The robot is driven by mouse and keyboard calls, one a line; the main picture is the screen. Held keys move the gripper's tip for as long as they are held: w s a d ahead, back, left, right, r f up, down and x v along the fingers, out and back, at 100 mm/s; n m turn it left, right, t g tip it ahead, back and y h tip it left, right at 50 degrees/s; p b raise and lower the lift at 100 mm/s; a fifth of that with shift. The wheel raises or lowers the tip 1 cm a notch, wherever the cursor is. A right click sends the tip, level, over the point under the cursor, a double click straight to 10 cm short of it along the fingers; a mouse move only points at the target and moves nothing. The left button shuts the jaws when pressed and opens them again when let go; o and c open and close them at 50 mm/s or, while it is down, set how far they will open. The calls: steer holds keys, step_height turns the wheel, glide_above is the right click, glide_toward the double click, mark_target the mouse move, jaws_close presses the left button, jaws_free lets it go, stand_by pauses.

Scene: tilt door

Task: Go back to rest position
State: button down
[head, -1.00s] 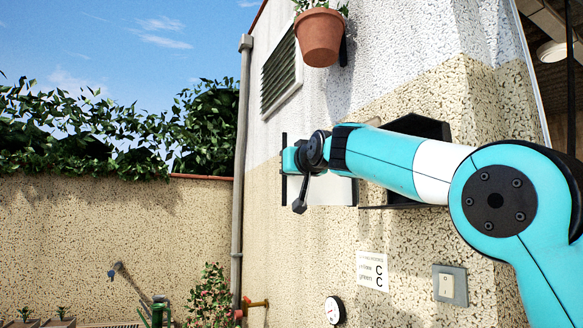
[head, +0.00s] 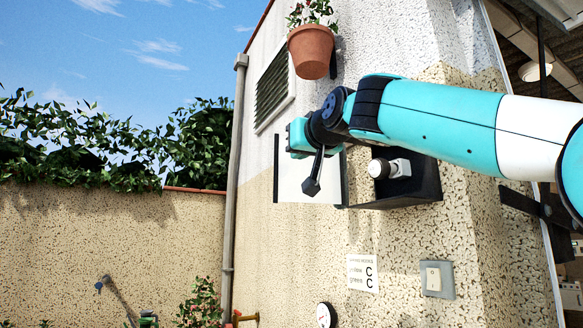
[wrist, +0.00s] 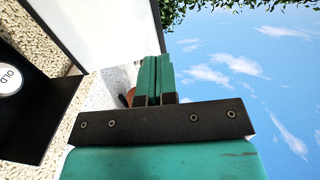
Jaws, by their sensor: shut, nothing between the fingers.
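My gripper (head: 297,137) is in front of the wall, beside the upper part of an open white door panel (head: 308,182) with a dark edge. In the wrist view its two teal fingers (wrist: 155,78) are pressed together with nothing between them. The panel also shows in the wrist view (wrist: 100,28), close beyond the fingers; I cannot tell whether they touch. The door belongs to a black wall box (head: 428,180). Inside the box is a white round knob (head: 379,168), partly lettered "OLD" in the wrist view (wrist: 10,80). My forearm covers the box's top.
A potted plant (head: 311,52) hangs above my gripper, near a louvred vent (head: 272,88). A label (head: 362,273), a switch (head: 437,279) and a gauge (head: 325,315) are below the box. A drainpipe (head: 235,170) runs left of the door. Open air lies further left.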

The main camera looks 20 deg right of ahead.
steer(key=shift+s, duration=0.45)
steer(key=s+a+f+n+g+y, duration=0.1)
steer(key=s+a+f+g, duration=0.15)
steer(key=f, duration=0.65)
steer(key=s+a+f+n+g+y, duration=0.1)
steer(key=a+f+n+g, duration=0.15)
steer(key=f, duration=0.65)
steer(key=s+a+f+n+g+y, duration=0.1)
steer(key=s+a+f+g, duration=0.15)
steer(key=f, duration=0.55)
steer(key=s+f+n+g, duration=0.2)
steer(key=s+f+g, duration=0.8)
steer(key=s+f, duration=1.3)
steer(key=shift+s+a+f, duration=0.2)
steer(key=shift+s, duration=0.4)
steer(key=shift+g, duration=0.25)
